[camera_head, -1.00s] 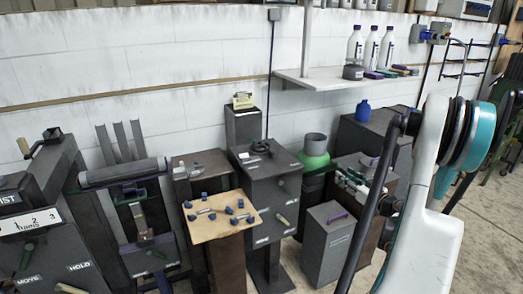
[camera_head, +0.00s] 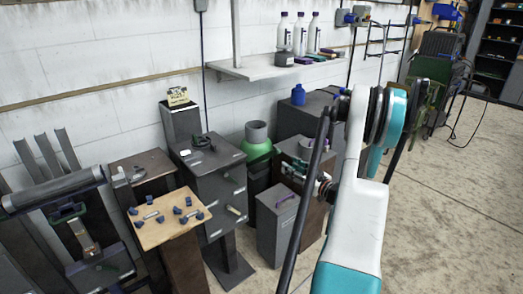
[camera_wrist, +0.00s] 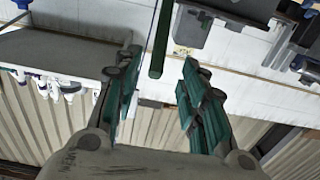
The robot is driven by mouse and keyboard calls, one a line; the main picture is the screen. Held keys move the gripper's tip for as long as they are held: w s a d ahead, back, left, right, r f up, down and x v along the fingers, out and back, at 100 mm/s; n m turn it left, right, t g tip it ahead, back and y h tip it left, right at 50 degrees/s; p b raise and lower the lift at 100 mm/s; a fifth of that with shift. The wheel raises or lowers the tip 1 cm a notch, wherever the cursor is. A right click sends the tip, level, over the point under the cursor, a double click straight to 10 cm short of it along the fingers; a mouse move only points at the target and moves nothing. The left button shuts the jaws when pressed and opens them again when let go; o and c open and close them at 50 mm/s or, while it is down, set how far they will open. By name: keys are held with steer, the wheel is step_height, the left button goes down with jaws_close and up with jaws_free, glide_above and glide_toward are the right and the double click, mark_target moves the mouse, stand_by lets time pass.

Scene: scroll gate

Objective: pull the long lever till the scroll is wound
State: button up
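In the wrist view my gripper (camera_wrist: 160,68) is open, its two teal fingers apart. A dark green bar (camera_wrist: 160,40) runs in from the top edge, its end showing between the fingers; I cannot tell its distance or whether it is the long lever. No finger visibly touches it. In the head view a machine at the far left carries a grey roller (camera_head: 55,188) with a green-handled part (camera_head: 68,212) below it. I cannot tell whether this roller is the scroll. My gripper is not clearly seen in the head view, where my arm covers the middle right.
A wooden board with blue pieces (camera_head: 160,238) and several dark cabinets (camera_head: 215,180) stand along the wall. A shelf (camera_head: 275,68) holds white bottles. A grey box with a purple handle (camera_head: 275,225) stands near my arm. Open floor (camera_head: 440,200) lies to the right.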

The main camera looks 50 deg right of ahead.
mark_target(271, 154)
steer(key=b+x, duration=0.2)
steer(key=x, duration=0.9)
steer(key=shift+w+f, duration=0.1)
steer(key=shift+w, duration=0.25)
steer(key=shift+w+d+b, duration=0.2)
steer(key=shift+w+b, duration=0.15)
steer(key=shift+w, duration=0.35)
steer(key=shift+c, duration=0.3)
jaws_close()
